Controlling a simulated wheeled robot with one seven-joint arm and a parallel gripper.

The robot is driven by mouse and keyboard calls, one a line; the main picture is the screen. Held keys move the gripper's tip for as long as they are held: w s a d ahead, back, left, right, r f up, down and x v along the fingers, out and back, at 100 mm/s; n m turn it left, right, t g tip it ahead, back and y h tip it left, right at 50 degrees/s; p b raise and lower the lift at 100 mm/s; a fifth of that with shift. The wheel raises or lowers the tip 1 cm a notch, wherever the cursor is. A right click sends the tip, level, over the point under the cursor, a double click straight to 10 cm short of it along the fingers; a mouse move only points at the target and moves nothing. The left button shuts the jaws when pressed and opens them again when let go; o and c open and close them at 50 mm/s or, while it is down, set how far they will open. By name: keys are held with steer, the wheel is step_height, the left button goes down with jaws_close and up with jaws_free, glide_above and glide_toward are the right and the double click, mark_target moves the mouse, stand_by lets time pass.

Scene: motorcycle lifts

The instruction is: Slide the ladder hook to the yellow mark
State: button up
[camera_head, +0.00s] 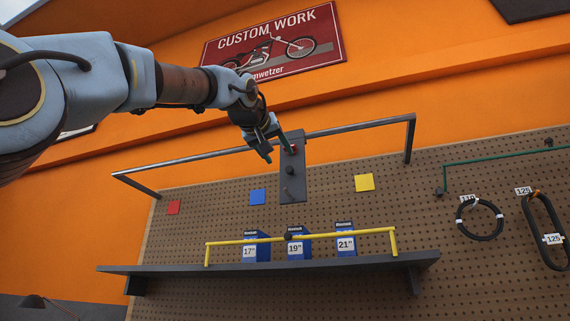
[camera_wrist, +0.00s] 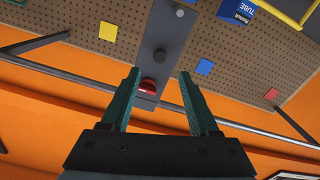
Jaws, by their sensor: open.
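The ladder hook is a dark grey upright plate (camera_head: 293,188) hanging on a metal rail (camera_head: 345,129), with a red knob (camera_head: 291,149) near its top and grey knobs below. The yellow mark (camera_head: 364,183) is on the pegboard to the right of the plate; it also shows in the wrist view (camera_wrist: 107,31) at upper left. My gripper (camera_head: 279,153) is open at the plate's upper part. In the wrist view, the red knob (camera_wrist: 148,86) appears between the open fingers (camera_wrist: 158,78), nearer the left one. I cannot tell whether they touch it.
A blue mark (camera_head: 257,197) and a red mark (camera_head: 173,207) lie left of the plate. Below is a shelf (camera_head: 270,268) with a yellow rail (camera_head: 370,233) and blue tube boxes (camera_head: 346,229). A green rail (camera_head: 500,155) and hanging black loops (camera_head: 479,238) are at right.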

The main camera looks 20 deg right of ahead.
mark_target(288, 168)
steer(key=p+x, duration=0.1)
steer(key=x, duration=0.1)
steer(key=p+x, duration=0.4)
steer(key=x, duration=0.1)
steer(key=shift+r, duration=0.25)
steer(key=shift+w+d+f+p, duration=0.25)
steer(key=shift+w+d+p, duration=0.35)
steer(key=shift+w, duration=0.05)
jaws_close()
stand_by(0.7)
